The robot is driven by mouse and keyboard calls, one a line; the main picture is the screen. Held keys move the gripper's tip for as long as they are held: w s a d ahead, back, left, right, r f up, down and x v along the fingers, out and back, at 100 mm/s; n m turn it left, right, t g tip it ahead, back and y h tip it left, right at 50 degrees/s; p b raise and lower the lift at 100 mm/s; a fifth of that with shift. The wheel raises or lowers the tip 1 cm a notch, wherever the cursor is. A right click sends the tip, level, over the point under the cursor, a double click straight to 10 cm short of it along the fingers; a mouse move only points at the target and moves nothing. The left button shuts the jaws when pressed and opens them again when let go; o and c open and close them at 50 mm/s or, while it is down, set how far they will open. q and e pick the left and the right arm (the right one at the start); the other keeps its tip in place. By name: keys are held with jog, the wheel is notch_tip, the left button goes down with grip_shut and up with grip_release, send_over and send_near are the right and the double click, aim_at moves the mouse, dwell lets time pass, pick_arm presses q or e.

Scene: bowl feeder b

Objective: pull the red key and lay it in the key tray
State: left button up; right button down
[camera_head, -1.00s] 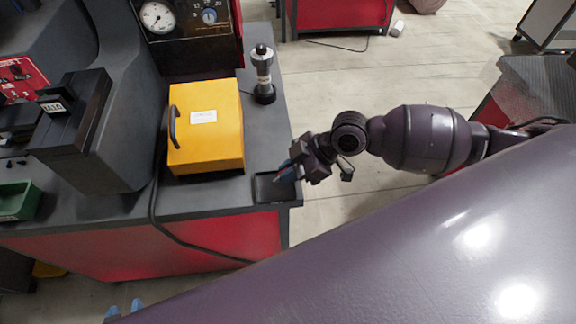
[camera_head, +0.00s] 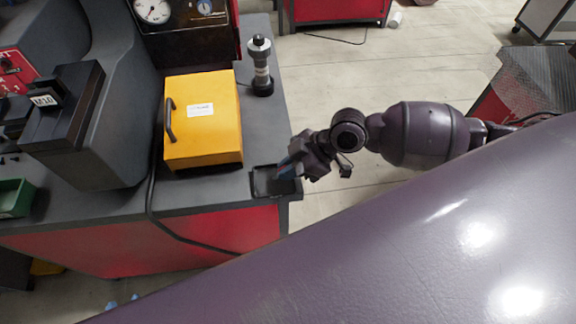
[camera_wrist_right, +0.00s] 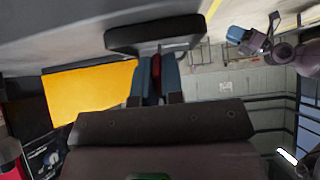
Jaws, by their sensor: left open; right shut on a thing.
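The red key (camera_wrist_right: 157,64) shows as a small red piece between the blue fingers of my right gripper (camera_wrist_right: 156,78) in the right wrist view. In the head view that gripper (camera_head: 287,167) is shut at the right edge of the small dark key tray (camera_head: 268,188), at the bench corner. A dark block shape, likely the tray (camera_wrist_right: 150,33), lies just beyond the fingertips in the wrist view; I cannot tell whether the key touches it. My left gripper's blue tips (camera_head: 123,302) show at the bottom of the head view, away from the bench; the gripper is open.
A yellow box (camera_head: 203,120) with a black handle stands on the bench behind the tray. A black and silver post (camera_head: 261,66) stands farther back. A black cable (camera_head: 155,205) runs over the bench front. A green bin (camera_head: 14,197) sits at the left.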

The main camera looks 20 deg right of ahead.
jog(key=shift+f, duration=0.4)
jog(key=c, duration=1.2)
grip_release()
jog(key=shift+o, duration=0.2)
jog(key=v, duration=1.1)
